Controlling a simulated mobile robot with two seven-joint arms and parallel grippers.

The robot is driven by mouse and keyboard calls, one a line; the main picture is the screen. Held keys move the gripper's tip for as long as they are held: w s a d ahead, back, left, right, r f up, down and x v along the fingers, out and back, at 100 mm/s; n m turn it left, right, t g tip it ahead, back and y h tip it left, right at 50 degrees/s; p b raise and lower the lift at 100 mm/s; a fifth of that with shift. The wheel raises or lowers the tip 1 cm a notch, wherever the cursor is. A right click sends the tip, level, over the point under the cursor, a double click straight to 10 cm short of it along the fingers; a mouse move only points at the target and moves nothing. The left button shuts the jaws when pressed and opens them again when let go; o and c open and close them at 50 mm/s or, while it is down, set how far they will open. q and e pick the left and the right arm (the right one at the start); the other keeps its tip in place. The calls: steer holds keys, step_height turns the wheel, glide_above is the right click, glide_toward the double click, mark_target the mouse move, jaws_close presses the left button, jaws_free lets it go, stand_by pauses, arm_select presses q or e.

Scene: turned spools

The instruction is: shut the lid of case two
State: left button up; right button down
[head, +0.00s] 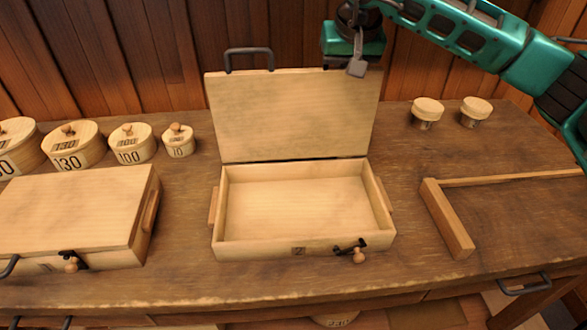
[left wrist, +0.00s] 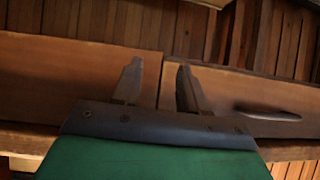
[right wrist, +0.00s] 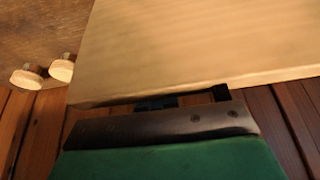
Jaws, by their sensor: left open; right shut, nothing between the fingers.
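The middle case (head: 228,249) stands on the bench with its lid (head: 290,115) raised upright at the back. The case is empty, and its small front label looks like a 2 but is hard to read. A dark latch with a wooden knob (head: 359,255) is on its front. My right gripper (head: 356,67) is shut at the lid's top right corner. In the right wrist view the lid (right wrist: 200,45) hides its fingertips; I cannot tell whether they touch. My left gripper (left wrist: 158,85) is open and empty, facing the drawer fronts, outside the head view.
A closed case (head: 70,210) stands at the left. Several round lidded boxes (head: 133,143) line the back left. Two small spools (head: 427,112) stand at the back right. A wooden corner frame (head: 448,220) lies right of the middle case. A plank wall rises behind the bench.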

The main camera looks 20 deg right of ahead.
mark_target(348, 89)
steer(key=shift+s+a+f+b, duration=0.1)
steer(key=shift+s+a+f, duration=0.15)
steer(key=shift+s, duration=0.55)
steer(key=shift+s+a+f+b, duration=0.1)
steer(key=shift+s+f, duration=0.3)
steer(key=shift+s, duration=0.35)
steer(key=shift+s+a+f+b, duration=0.1)
steer(key=shift+s+a+f, duration=0.15)
steer(key=shift+s, duration=0.55)
steer(key=shift+w+d+f, duration=0.1)
steer(key=shift+w, duration=0.25)
steer(key=shift+s+r+p, duration=0.1)
steer(key=shift+r+p, duration=0.25)
steer(key=shift+r, duration=0.15)
steer(key=shift+r+p, duration=2.8)
steer(key=shift+r, duration=1)
